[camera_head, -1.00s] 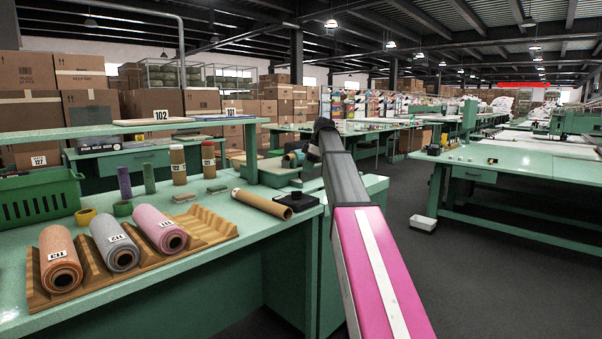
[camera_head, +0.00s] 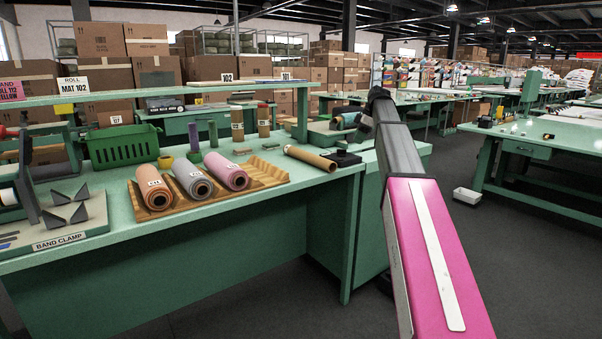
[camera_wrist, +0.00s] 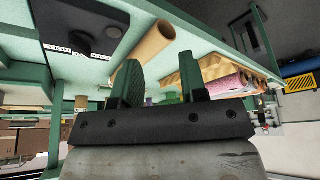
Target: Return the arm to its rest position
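My arm (camera_head: 425,230), pink and grey, reaches from the lower right up to a dark joint beside the green workbench (camera_head: 180,245). In the wrist view my gripper (camera_wrist: 161,78) shows two dark green fingers apart, with nothing held between them. The wrist picture is tilted. Beyond the fingers are a brown cardboard tube (camera_wrist: 152,44) and the rolls on their rack, apart from the fingers. I cannot make out my gripper clearly in the head view.
On the bench are a wooden rack (camera_head: 265,175) with orange, grey and pink rolls, a cardboard tube (camera_head: 310,159), a green basket (camera_head: 122,147) and a band clamp station (camera_head: 75,235). Open floor (camera_head: 500,260) lies right, with a white box (camera_head: 467,195) and another table (camera_head: 560,150).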

